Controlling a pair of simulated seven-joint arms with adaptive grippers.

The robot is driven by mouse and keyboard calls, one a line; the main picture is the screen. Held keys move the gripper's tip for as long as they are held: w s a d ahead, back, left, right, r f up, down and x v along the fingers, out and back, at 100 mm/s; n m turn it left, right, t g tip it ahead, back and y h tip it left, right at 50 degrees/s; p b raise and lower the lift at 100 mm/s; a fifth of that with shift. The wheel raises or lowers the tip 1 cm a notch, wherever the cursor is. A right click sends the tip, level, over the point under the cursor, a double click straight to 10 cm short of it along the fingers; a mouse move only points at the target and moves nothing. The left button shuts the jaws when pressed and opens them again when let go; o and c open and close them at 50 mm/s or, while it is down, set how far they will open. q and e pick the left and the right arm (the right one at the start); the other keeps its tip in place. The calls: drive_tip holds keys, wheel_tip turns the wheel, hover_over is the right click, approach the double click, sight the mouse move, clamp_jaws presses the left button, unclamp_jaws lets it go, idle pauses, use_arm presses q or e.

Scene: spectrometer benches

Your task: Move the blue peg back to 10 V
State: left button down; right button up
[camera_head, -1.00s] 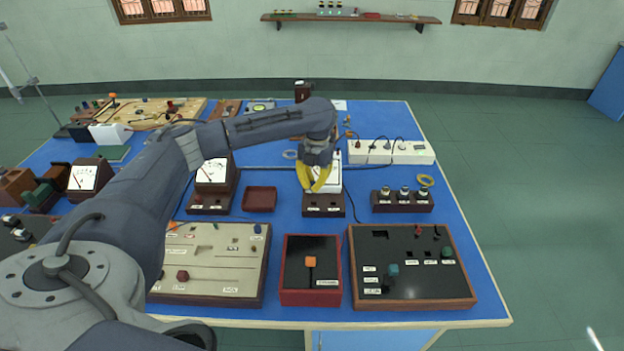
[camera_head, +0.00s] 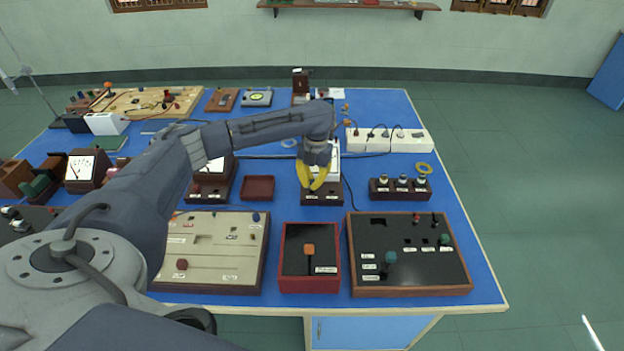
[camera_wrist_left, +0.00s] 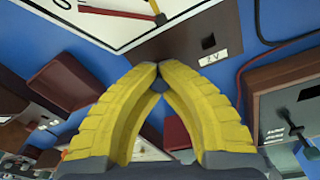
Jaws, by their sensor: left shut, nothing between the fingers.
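My left gripper (camera_head: 316,189) reaches over the front of a white-faced meter (camera_head: 334,164) on a dark wooden base (camera_head: 322,200). In the left wrist view its yellow fingers (camera_wrist_left: 159,68) meet at the tips, shut and empty, in front of the meter. The base (camera_wrist_left: 221,27) there shows a square socket (camera_wrist_left: 208,42) beside a label reading 2 V (camera_wrist_left: 213,57). I cannot make out a 10 V label. No blue peg shows clearly at this meter; the fingers hide part of its base. My right gripper is out of view.
A dark red tray (camera_head: 258,188) lies left of the meter. A three-knob block (camera_head: 400,190) stands to its right. A cable runs beside the meter.

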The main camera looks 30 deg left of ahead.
use_arm(q)
drive_tip(key=shift+f, duration=1)
drive_tip(key=shift+f, duration=0.15)
drive_tip(key=c, duration=1.5)
unclamp_jaws()
drive_tip(key=r, duration=0.8)
drive_tip(key=w+r, duration=0.1)
drive_tip(key=r, duration=0.3)
drive_tip(key=shift+d, duration=0.2)
